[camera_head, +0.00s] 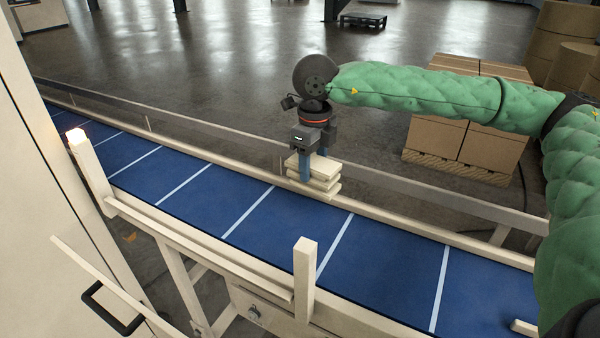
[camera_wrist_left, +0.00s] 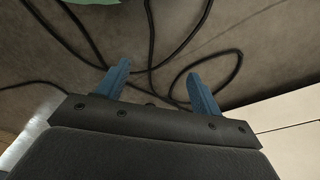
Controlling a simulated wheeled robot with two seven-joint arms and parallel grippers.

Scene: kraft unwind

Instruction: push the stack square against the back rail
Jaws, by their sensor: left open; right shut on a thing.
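The stack (camera_head: 318,172) is several flat cream pieces lying one on another at the far side of the blue belt, close to the back rail (camera_head: 378,213). Its layers look slightly uneven. My right gripper (camera_head: 314,168) points down at the stack and is shut, with its blue fingers at the stack. The fingers partly hide the stack's left side. Whether the stack touches the rail along its whole length I cannot tell. My left gripper (camera_wrist_left: 160,85) shows in the left wrist view, open, with nothing between its blue fingers.
The blue conveyor belt (camera_head: 391,269) has white cross lines and is otherwise clear. A cream post (camera_head: 304,278) stands on the near rail. Cartons (camera_head: 465,145) stand beyond the belt. Black cables (camera_wrist_left: 152,45) lie on the floor below my left gripper.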

